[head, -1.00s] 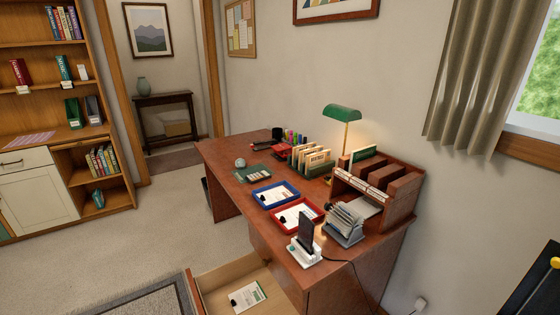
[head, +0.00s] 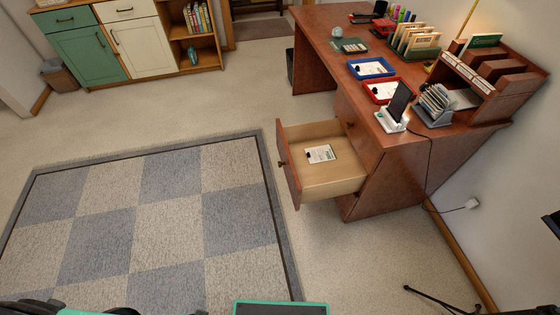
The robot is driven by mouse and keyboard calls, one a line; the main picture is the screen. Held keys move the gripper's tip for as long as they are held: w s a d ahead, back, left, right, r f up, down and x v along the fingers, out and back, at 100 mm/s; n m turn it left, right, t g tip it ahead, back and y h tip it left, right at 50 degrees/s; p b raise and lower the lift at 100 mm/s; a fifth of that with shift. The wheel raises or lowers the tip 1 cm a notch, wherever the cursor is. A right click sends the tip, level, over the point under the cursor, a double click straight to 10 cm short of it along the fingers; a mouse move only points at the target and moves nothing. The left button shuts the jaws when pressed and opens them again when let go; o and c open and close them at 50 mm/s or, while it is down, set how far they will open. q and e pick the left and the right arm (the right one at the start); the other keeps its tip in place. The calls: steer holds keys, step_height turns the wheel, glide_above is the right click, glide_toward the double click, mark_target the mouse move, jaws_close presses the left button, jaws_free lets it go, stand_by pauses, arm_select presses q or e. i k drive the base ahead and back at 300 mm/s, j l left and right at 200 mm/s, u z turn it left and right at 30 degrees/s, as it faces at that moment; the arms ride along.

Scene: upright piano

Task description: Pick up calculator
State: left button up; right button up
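A flat dark green item with small light keys (head: 349,45), which looks like the calculator, lies on the left part of the wooden desk (head: 318,22), behind the blue tray. It is small in the head view, and its keys are hard to make out. Neither of my grippers can be made out in the head view.
A blue tray (head: 357,74) and a red tray (head: 373,99) stand nearer on the desk. A phone on a white dock (head: 399,105) is near the front edge. An open drawer (head: 323,188) juts out, holding a card. The checkered rug (head: 165,215) is clear.

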mark_target(357, 48)
steer(key=i+j+z, duration=0.1)
steer(key=z, duration=0.3)
steer(key=i+j+z, duration=0.1)
steer(key=z, duration=0.35)
steer(key=j+z, duration=0.15)
steer(key=z, duration=0.25)
steer(key=i+j+z, duration=0.1)
steer(key=z, duration=0.35)
steer(key=j+z, duration=0.25)
steer(key=z, duration=0.15)
steer(key=j+z, duration=0.15)
steer(key=j, duration=0.3)
steer(key=j+z, duration=0.1)
steer(key=j, duration=0.35)
steer(key=k+j+z, duration=0.15)
steer(key=j, duration=0.3)
steer(key=j+z, duration=0.1)
steer(key=j, duration=0.3)
steer(key=k+j+z, duration=0.15)
steer(key=j, duration=0.3)
steer(key=k+j+z, duration=0.15)
steer(key=j, duration=0.25)
steer(key=k+j+z, duration=0.1)
steer(key=j, duration=0.3)
steer(key=k+j+z, duration=0.15)
steer(key=j, duration=0.25)
